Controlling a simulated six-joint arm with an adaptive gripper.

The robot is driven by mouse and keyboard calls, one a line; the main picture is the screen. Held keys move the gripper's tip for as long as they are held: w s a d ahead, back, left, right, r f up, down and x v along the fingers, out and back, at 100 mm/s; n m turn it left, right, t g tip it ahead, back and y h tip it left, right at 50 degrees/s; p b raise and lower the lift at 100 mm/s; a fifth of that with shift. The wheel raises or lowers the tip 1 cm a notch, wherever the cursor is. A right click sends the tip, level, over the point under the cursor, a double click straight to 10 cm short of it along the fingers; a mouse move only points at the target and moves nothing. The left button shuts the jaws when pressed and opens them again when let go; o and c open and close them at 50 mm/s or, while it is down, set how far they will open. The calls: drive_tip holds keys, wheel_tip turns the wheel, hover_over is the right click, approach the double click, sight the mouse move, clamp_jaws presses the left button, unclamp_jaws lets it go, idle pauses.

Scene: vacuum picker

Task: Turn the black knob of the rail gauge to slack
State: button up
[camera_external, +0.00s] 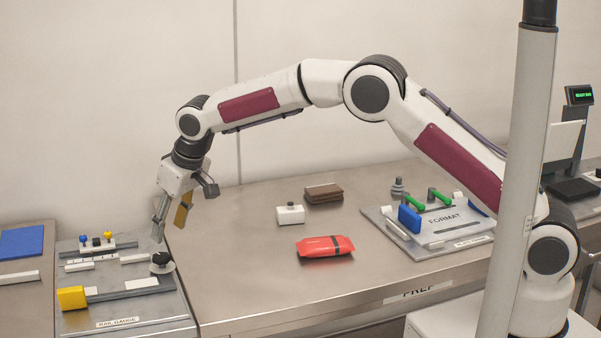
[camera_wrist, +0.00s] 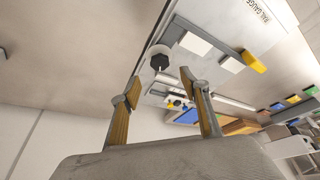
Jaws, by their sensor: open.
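The rail gauge (camera_external: 130,315) is a grey plate at the lower left, with white and grey bars, a yellow block (camera_external: 71,297) and a label. Its black knob (camera_external: 161,258) sits on a pale round base at the plate's right side. In the wrist view the black knob (camera_wrist: 159,62) shows beyond the fingertips, a little left of centre. My gripper (camera_external: 172,222) is open and empty, just above the knob and apart from it in the external view. Its two yellow-padded fingers also show in the wrist view (camera_wrist: 160,88). The knob's setting is not readable.
A FORMAT plate (camera_external: 460,238) with green handles and a blue block stands right. A red packet (camera_external: 325,247), a white block (camera_external: 290,214) and a brown wallet-like item (camera_external: 324,193) lie mid-table. Small blue and yellow knobs (camera_external: 96,241) stand behind the gauge's bars. The table front is clear.

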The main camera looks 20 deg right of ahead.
sight(155, 259)
idle(0.3)
drive_tip(key=shift+x, duration=3.85)
drive_tip(key=shift+w, duration=0.1)
drive_tip(key=c, duration=1.1)
